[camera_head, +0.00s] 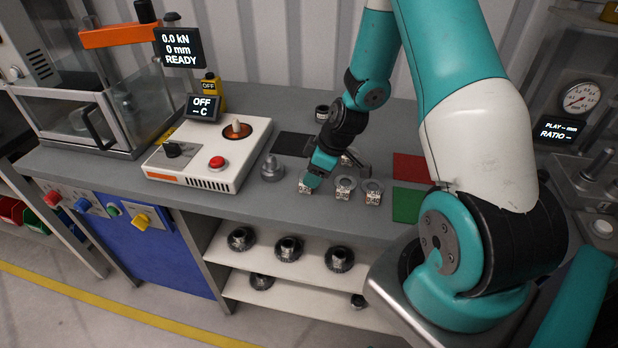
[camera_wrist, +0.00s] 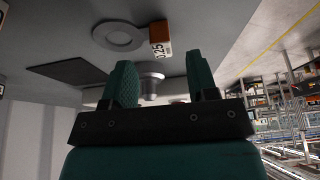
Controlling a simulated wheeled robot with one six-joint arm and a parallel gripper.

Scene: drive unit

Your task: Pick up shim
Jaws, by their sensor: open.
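Several ring shims with small printed tags stand on the grey bench in the head view: one left (camera_head: 305,185), one middle (camera_head: 345,184), one right (camera_head: 373,188), and one behind, partly covered by my arm. My gripper (camera_head: 313,179) is low at the left shim and hides part of it. Contact with a shim cannot be seen.
A silver stepped fitting (camera_head: 271,169) stands left of my gripper. A heater box (camera_head: 208,153) with a red button is farther left. A black pad (camera_head: 291,144), red pad (camera_head: 411,167) and green pad (camera_head: 408,205) lie on the bench. Gears sit on the shelf (camera_head: 315,274) below.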

